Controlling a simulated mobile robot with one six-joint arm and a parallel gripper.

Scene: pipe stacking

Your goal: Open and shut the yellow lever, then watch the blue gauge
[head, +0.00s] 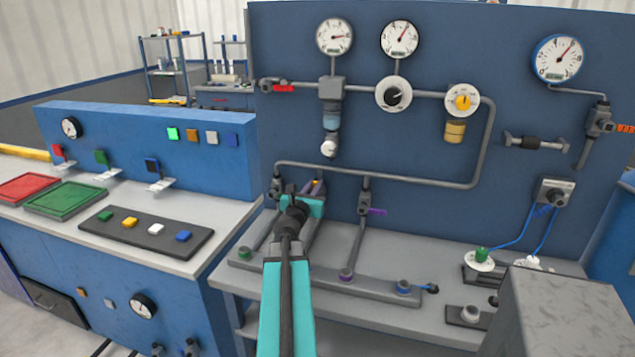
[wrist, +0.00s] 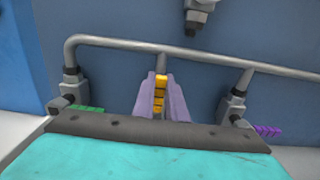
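The yellow lever (wrist: 160,92) stands upright between the two pale purple fingers of my gripper (wrist: 162,105) in the wrist view. The fingers lie close along both sides of it, with no clear gap. In the head view my gripper (head: 314,190) is at the middle valve of the lower pipe, and my arm hides most of that valve. Only a bit of the yellow lever (head: 317,182) shows there. The blue gauge (head: 559,59) has a blue rim and hangs at the upper right of the panel. Its needle points up and right.
A green lever (wrist: 85,108) and a purple lever (wrist: 268,130) flank the yellow one. A blue console (head: 150,140) stands left; a grey box (head: 565,310) is front right.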

